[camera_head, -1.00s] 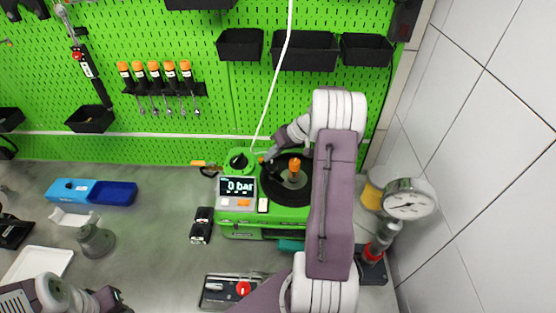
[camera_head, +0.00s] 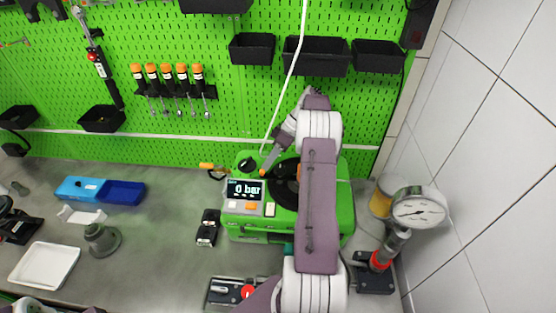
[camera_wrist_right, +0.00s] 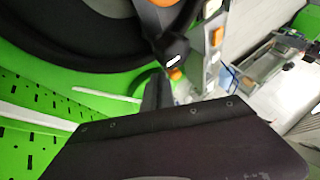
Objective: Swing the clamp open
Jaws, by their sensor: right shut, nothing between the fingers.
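The green pump testbench (camera_head: 243,222) stands at the back of the bench, with a display reading 0 bar and a round black disc (camera_head: 284,193). An orange piece (camera_head: 329,171), possibly the clamp's handle, shows beside my right forearm; much of the disc and the clamp is hidden behind that arm. My right gripper (camera_head: 269,163) is shut and empty, angled down toward the disc's left rim near the black dial (camera_head: 248,164). In the right wrist view, dark gripper parts (camera_wrist_right: 157,94) lie close to a black knob (camera_wrist_right: 173,55), with orange at the top edge.
A pressure gauge (camera_head: 417,208) stands at the right near the tiled wall. A small black object (camera_head: 207,228) lies left of the testbench. A white hose (camera_head: 288,80) hangs down to the testbench.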

